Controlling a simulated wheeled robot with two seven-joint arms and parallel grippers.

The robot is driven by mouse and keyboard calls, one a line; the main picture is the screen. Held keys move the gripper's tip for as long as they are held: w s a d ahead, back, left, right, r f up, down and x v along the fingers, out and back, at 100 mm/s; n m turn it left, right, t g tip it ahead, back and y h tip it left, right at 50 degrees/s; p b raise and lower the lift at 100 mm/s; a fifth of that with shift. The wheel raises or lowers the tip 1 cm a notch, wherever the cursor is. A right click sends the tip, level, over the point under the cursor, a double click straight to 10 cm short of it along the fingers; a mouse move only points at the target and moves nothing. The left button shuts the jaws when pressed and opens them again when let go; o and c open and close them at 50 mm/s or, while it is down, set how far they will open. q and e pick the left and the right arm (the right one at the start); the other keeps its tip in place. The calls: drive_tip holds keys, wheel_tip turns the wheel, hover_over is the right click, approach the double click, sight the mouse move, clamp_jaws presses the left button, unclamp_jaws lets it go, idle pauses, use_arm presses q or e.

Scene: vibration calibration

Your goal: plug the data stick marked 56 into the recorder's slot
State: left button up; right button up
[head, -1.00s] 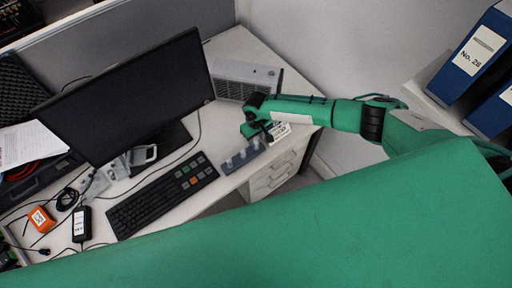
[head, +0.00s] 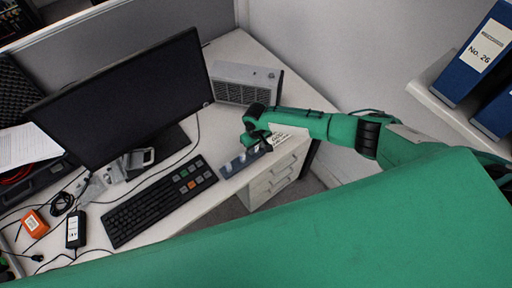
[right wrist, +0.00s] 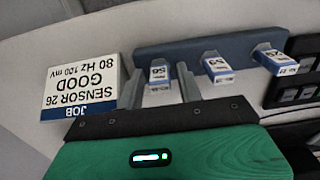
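The data stick marked 56 (right wrist: 158,74) stands in a blue-grey holder (right wrist: 190,48), at the left end of a row in the right wrist view. Sticks marked 53 (right wrist: 217,68) and, it seems, 29 (right wrist: 275,60) stand to its right. My right gripper (right wrist: 160,82) is open, with one finger on each side of stick 56 and a gap showing at the right finger. In the head view my right gripper (head: 254,138) is over the holder (head: 236,165) at the desk's front edge. A grey box with a grille (head: 245,83) stands behind; I cannot tell whether it is the recorder, and no slot shows. My left gripper is out of view.
A job card (right wrist: 84,87) reading "SENSOR 26 GOOD" is left of the holder in the right wrist view. A keyboard (head: 150,205) lies left of the holder in the head view, with a monitor (head: 120,95) behind it. Drawers (head: 272,182) are below the desk edge.

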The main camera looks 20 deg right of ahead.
drive_tip(key=shift+c, duration=0.3)
clamp_jaws()
drive_tip(key=shift+r+p, duration=0.75)
drive_tip(key=shift+p, duration=0.35)
idle(0.7)
drive_tip(key=shift+r+p, duration=1.75)
